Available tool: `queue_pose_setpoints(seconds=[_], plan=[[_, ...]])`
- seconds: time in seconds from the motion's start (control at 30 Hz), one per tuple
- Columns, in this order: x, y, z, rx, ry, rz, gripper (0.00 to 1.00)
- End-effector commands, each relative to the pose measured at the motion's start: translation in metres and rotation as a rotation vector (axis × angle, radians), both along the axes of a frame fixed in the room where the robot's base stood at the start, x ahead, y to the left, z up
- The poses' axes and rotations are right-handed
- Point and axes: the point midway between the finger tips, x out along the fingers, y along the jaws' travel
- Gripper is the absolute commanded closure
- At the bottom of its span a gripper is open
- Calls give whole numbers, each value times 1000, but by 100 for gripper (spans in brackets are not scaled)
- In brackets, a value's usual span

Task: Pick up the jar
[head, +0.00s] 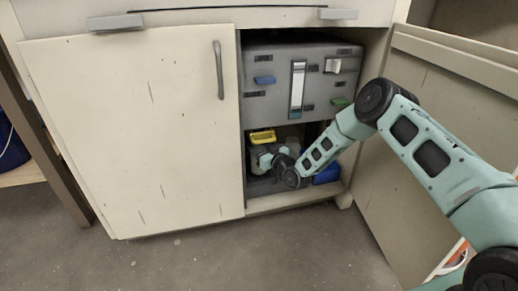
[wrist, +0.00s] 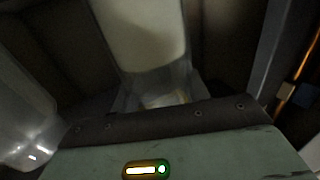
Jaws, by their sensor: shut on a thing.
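A pale, cream-filled jar (wrist: 142,38) with a clear lower part stands in the middle of the wrist view, directly beyond my gripper's body. My gripper (head: 262,159) is inside the open right side of the low cabinet in the head view. It is shut on the jar; the fingertips are hard to make out in the dark wrist view. In the head view I cannot make out the jar clearly around the gripper.
A clear, shiny vessel (wrist: 22,112) stands close on the left in the wrist view. In the head view, a yellow-topped thing (head: 262,136) is just above my gripper, and a blue bin (head: 327,173) is to its right. A grey unit (head: 280,95) hangs above. The cabinet's right door (head: 430,110) is open.

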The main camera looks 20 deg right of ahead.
Motion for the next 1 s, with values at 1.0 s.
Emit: queue_pose_setpoints(seconds=[1.0], plan=[[-106, 1, 11, 1, 0, 1, 100]])
